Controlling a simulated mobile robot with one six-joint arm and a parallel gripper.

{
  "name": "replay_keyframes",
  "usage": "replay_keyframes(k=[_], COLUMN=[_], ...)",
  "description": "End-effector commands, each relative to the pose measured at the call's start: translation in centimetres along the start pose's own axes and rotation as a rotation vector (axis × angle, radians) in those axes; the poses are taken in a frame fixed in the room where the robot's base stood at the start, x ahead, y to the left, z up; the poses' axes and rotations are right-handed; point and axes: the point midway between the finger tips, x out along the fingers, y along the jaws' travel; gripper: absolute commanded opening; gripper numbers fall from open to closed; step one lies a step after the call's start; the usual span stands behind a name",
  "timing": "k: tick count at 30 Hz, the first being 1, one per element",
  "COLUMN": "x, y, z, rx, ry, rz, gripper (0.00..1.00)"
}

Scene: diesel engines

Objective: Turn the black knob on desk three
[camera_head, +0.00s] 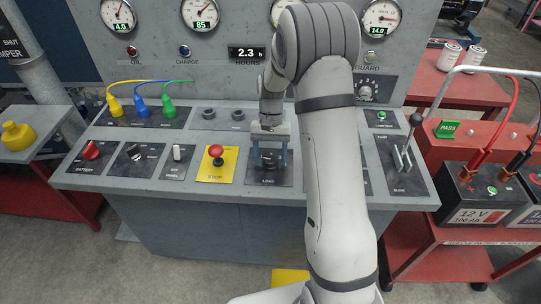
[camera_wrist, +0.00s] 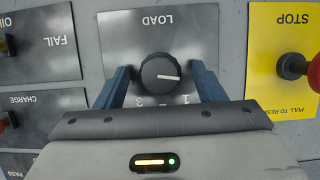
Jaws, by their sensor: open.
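A black round knob (camera_wrist: 161,73) with a white pointer line sits on a dark plate marked LOAD (camera_wrist: 116,33) in the wrist view. The pointer is toward the right of that picture. The plate's lettering is upside down there, and the figures below the knob are partly covered. In the head view the knob (camera_head: 268,160) is on the sloping desk top. My gripper (camera_head: 269,152) is over it. Its two blue fingers stand apart, one on each side of the knob. In the wrist view gaps show between fingers and knob. No desk number is readable.
A red STOP button (camera_head: 215,151) on a yellow plate is just left of the knob. Further left are a black rotary switch (camera_head: 134,152) and a red battery switch (camera_head: 91,150). A lever (camera_head: 405,148) stands at the right. My arm hides the desk right of the knob.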

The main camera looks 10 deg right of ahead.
Motion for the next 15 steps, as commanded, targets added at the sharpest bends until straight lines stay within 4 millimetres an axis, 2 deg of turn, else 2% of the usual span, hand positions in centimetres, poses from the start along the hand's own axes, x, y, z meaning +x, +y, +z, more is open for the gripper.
replay_keyframes(k=[5, 15], x=[-0.8, -6.3], y=[0.0, 0.0], z=[-0.1, -0.1], rx=[0.0, 0.0], ry=[0.003, 0.004], rz=[-0.001, -0.001], gripper=[0.63, 0.63])
